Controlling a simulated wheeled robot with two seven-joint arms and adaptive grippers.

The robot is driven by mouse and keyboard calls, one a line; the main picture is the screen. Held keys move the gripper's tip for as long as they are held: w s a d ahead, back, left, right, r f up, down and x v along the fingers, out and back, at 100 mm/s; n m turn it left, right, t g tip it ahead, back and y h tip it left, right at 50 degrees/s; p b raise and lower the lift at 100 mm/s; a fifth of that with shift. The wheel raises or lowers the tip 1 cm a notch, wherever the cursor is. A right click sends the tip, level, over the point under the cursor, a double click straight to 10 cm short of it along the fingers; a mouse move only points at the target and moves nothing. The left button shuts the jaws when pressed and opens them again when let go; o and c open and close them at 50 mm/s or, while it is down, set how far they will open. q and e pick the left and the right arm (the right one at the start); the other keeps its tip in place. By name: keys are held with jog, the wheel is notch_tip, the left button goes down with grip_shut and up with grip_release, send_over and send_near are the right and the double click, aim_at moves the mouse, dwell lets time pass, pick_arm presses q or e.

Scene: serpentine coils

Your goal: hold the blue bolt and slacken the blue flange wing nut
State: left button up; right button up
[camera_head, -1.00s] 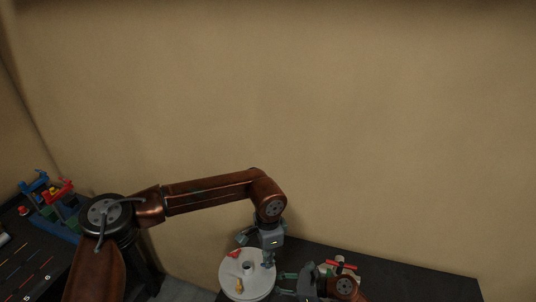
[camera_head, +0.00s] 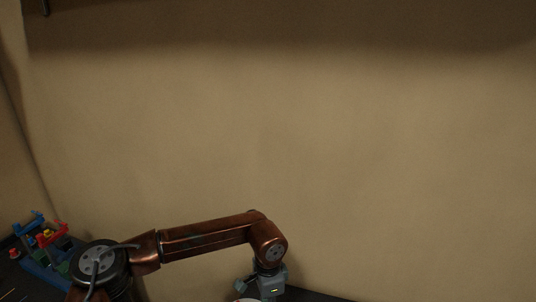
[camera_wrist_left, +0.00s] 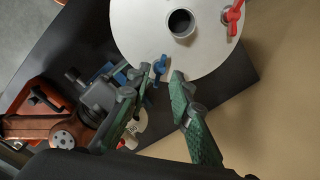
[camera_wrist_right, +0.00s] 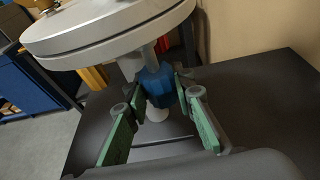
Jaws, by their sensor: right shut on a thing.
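The blue flange wing nut (camera_wrist_left: 160,67) sits near the edge of a pale round flange (camera_wrist_left: 135,30) in the left wrist view. My left gripper (camera_wrist_left: 162,73) is open, with its fingertips on either side of the wing nut and a gap showing. In the right wrist view the blue bolt (camera_wrist_right: 158,85) hangs under the flange (camera_wrist_right: 110,38). My right gripper (camera_wrist_right: 157,96) is shut on the bolt from both sides. In the head view my left gripper's body (camera_head: 270,284) shows at the bottom edge; its fingertips, the nut and the bolt are out of that view.
A red wing nut (camera_wrist_left: 232,14) and a central pipe opening (camera_wrist_left: 181,23) are on the flange. A dark table (camera_wrist_right: 255,105) lies below, with a tan wall (camera_head: 300,130) behind. A blue rack with red and blue parts (camera_head: 45,255) stands at the far left.

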pick_arm(q)
jog(key=shift+r, duration=1.4)
